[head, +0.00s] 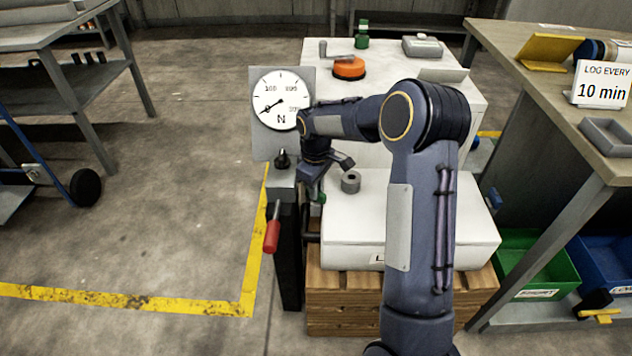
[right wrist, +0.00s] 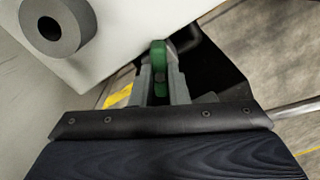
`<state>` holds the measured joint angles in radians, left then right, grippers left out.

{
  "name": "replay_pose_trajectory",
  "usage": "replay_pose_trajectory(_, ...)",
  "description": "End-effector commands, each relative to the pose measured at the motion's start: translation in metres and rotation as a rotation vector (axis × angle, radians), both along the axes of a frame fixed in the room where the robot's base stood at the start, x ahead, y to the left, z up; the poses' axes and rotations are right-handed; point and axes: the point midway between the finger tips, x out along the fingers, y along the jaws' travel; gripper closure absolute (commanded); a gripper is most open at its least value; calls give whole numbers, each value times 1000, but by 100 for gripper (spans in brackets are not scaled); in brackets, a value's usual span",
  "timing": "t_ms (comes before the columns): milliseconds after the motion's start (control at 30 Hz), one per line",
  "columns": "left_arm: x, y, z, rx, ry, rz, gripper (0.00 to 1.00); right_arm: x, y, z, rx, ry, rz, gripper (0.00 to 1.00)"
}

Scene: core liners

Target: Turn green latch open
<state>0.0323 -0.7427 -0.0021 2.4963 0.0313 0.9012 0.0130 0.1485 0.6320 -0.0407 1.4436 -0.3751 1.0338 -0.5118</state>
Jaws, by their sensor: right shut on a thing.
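The green latch (right wrist: 159,58) stands between the fingers of my right gripper (right wrist: 160,82) in the right wrist view, beside the edge of the white machine body (right wrist: 110,35). The fingers are shut on it. In the head view my right gripper (head: 318,186) reaches down at the left side of the white machine, and only a small bit of the green latch (head: 321,198) shows below it. The gripper and arm hide most of the latch there. My left gripper is not in view.
A gauge (head: 281,100) on a grey plate stands just left of my gripper. A red-handled lever (head: 272,232) hangs in front of a dark post. A grey ring (head: 351,181) sits on the machine's lower step. A bench (head: 560,110) stands at the right; the floor at left is mostly clear.

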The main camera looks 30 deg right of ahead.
Motion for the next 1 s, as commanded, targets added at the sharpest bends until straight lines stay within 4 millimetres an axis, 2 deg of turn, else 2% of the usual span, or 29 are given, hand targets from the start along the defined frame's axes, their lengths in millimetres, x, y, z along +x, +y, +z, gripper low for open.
replay_pose_trajectory(33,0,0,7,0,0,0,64,0,1,4,-1,0,-44,100)
replay_pose_trajectory(300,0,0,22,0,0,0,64,0,1,3,0,0,-301,100)
replay_pose_trajectory(1000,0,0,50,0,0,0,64,1,0,2,-1,-1,-912,100)
